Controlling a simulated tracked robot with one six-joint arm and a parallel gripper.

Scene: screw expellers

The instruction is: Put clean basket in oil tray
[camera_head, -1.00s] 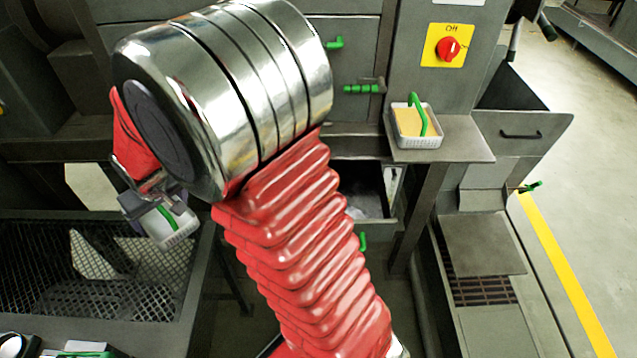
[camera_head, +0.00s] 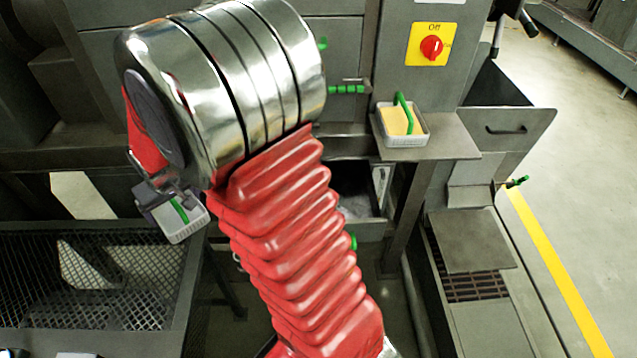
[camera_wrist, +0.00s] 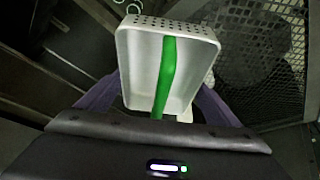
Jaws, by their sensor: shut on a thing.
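A white perforated basket with a green handle (camera_head: 186,221) is held in my gripper (camera_head: 165,198) at the left, near the mesh-sided bin. It is empty inside in the wrist view (camera_wrist: 190,75), where its open side and green handle face the camera. The purple fingers of my gripper (camera_wrist: 158,106) are shut on it, one at each side. A dark open tray (camera_head: 360,203) shows under the machine, partly hidden by my arm; I cannot tell for sure that it is the oil tray.
A second white basket (camera_head: 403,137) with yellow content and a green handle stands on a grey shelf (camera_head: 455,146) at the right. A mesh-sided bin (camera_head: 75,240) is at lower left. A yellow panel (camera_head: 434,45) with a red switch is on the machine. Open floor lies far right.

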